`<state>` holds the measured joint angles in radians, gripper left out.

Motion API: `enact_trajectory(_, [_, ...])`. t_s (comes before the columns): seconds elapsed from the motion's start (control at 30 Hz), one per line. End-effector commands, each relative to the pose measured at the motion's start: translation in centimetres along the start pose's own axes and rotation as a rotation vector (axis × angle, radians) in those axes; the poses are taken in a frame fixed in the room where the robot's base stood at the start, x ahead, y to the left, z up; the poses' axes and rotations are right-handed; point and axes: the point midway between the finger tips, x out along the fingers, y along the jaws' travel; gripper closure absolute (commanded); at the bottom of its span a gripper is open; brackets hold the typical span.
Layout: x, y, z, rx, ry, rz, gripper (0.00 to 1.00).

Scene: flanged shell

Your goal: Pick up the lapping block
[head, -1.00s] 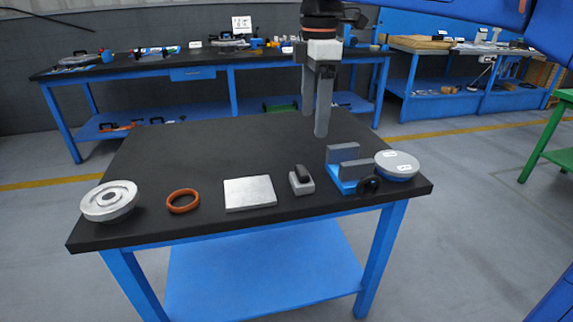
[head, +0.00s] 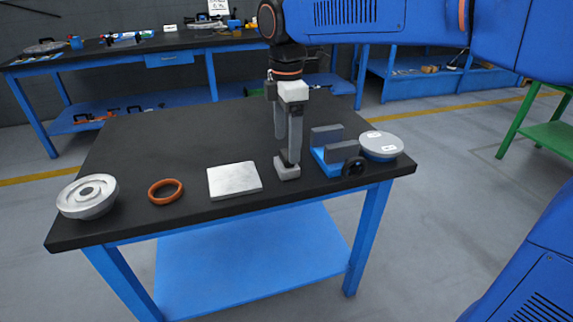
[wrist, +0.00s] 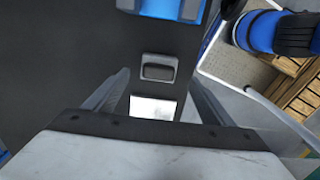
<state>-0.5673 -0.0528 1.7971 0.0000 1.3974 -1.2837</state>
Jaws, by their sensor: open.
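The lapping block, which I take to be the small light-grey block with a dark grip on top (head: 287,171), sits on the black bench top near its front edge. My gripper (head: 287,146) points down over it, open and empty. In the head view the nearer finger overlaps the block and hides most of its dark grip. In the wrist view the block (wrist: 158,68) shows whole, in line with the gap between the two fingertips (wrist: 158,77). I cannot tell the exact height of the fingertips above it.
A blue vise with grey jaws (head: 333,149) stands close right of the block, beside a round labelled disc (head: 381,145). A flat silver plate (head: 234,180) lies close left. Further left are an orange ring (head: 165,191) and a silver flanged part (head: 88,196). The bench's back is clear.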

Motion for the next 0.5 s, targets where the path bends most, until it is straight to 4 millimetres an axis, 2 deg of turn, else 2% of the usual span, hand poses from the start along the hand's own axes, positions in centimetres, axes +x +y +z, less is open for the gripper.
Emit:
enact_trajectory(0.17, [1.1,0.1,0.0,0.000,0.000,-0.001,0.23])
enact_trajectory(0.5, [5.2,0.3,0.1,0.000,0.000,-0.002,0.23])
